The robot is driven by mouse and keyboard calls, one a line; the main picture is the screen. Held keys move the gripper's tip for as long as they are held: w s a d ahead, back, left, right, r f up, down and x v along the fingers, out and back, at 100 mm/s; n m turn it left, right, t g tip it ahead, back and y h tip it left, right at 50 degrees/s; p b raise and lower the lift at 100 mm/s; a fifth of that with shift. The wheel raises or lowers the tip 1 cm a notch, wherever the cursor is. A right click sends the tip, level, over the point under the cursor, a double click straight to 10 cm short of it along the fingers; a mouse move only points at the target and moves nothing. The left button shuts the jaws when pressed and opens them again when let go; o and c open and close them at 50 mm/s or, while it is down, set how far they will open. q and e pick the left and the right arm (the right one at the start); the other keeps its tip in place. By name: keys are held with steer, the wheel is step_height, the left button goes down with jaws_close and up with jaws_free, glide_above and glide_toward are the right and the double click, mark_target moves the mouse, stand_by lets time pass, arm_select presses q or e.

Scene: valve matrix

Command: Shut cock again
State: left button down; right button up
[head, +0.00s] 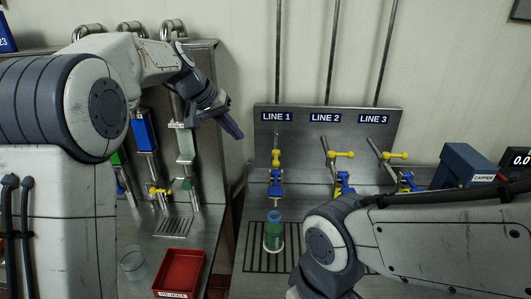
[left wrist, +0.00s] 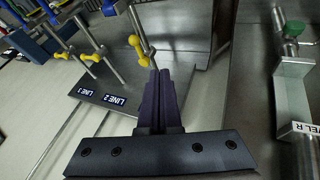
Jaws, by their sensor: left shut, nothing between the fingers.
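Three taps with yellow levers and blue bodies stand in front of a metal panel labelled LINE 1, LINE 2 and LINE 3. The LINE 1 lever (head: 276,158) lies along its pipe. The LINE 2 lever (head: 341,154) and the LINE 3 lever (head: 396,155) point sideways to the right. A green-filled container (head: 273,233) stands below the LINE 1 tap. My left gripper (head: 232,128) is shut and empty, up and left of the LINE 1 lever. In the left wrist view, its fingers (left wrist: 160,75) appear just below a yellow lever (left wrist: 139,47). My right gripper's fingers are out of frame.
A red tray (head: 181,272) and a clear glass (head: 132,262) are on the left bench. Upright sight tubes (head: 185,145) stand behind my left arm. A blue capper (head: 463,166) is at the right. My right forearm crosses the right front.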

mark_target(276, 158)
arm_select(q)
steer(key=w+d+f+p, duration=0.3)
steer(key=d+f+p, duration=0.1)
steer(key=d+f, duration=0.3)
steer(key=shift+d+f, duration=0.4)
steer(key=shift+f, duration=0.2)
steer(key=shift+a, duration=0.1)
